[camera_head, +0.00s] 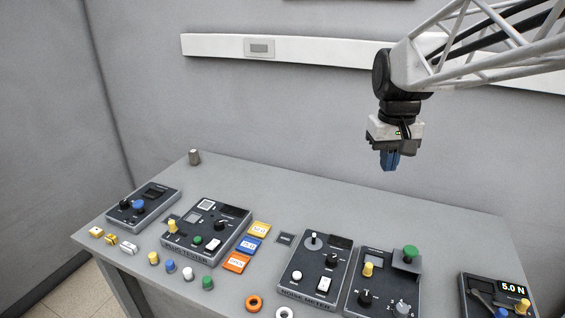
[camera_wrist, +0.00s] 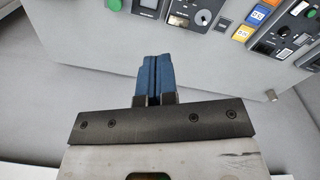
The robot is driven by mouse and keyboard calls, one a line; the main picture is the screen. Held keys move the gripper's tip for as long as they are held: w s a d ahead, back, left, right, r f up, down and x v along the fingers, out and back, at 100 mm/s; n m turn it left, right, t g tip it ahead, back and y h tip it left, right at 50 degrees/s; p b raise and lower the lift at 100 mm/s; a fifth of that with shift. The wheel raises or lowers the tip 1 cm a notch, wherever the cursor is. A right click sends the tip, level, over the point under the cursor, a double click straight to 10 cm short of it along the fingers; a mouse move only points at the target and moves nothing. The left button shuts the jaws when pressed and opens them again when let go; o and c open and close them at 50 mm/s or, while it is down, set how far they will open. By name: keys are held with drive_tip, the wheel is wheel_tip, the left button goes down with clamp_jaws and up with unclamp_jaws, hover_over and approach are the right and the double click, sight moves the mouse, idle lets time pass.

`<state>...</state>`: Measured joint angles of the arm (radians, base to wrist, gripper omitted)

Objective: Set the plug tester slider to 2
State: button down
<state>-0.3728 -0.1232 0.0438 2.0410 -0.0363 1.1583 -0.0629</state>
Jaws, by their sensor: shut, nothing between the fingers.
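The plug tester (camera_head: 206,232) is a dark box on the left half of the table, with a yellow knob, a green button, a black knob, a white switch and small display windows on its face. I cannot tell which part is its slider, nor its setting. In the wrist view part of a dark box that looks like the plug tester (camera_wrist: 288,37) shows at the upper right. My gripper (camera_head: 389,161) hangs high above the back right of the table, well away from the plug tester. Its blue fingers (camera_wrist: 151,79) are shut and empty.
The noise meter (camera_head: 314,268) and another dark box (camera_head: 381,283) stand at the middle right. Yellow, blue and orange tiles (camera_head: 248,245) lie beside the plug tester. Several small coloured plugs (camera_head: 171,266) and rings (camera_head: 254,303) line the front. The table's back is mostly clear.

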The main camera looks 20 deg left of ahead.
sight(172, 226)
drive_tip(key=w+a+f+n+h, duration=0.1)
drive_tip(key=w+a+f+n, duration=0.15)
drive_tip(key=a, duration=0.95)
drive_tip(key=w+a+f+n+g, duration=0.15)
drive_tip(key=w+a, duration=0.25)
drive_tip(key=a, duration=0.8)
drive_tip(key=w+a+f+n+h, duration=0.15)
drive_tip(key=w+a, duration=0.25)
drive_tip(key=a, duration=0.8)
drive_tip(key=s+a+f+n, duration=0.1)
drive_tip(key=s+a+f, duration=0.3)
drive_tip(key=a, duration=0.8)
drive_tip(key=s+a+f+n+h, duration=0.1)
drive_tip(key=s+a+f+n, duration=0.1)
drive_tip(key=s+a+f, duration=0.3)
drive_tip(key=s+a+f+n, duration=0.1)
drive_tip(key=s+a+f, duration=0.3)
drive_tip(key=a+f, duration=0.5)
drive_tip(key=a, duration=1)
drive_tip(key=shift+s+a, duration=0.2)
drive_tip(key=shift+a, duration=0.05)
drive_tip(key=shift+d+h, duration=0.1)
drive_tip(key=shift+h, duration=0.15)
drive_tip(key=x, duration=1)
drive_tip(key=shift+s+d, duration=0.25)
drive_tip(key=shift+d, duration=0.7)
drive_tip(key=shift+s+d, duration=0.25)
drive_tip(key=shift+d, duration=0.7)
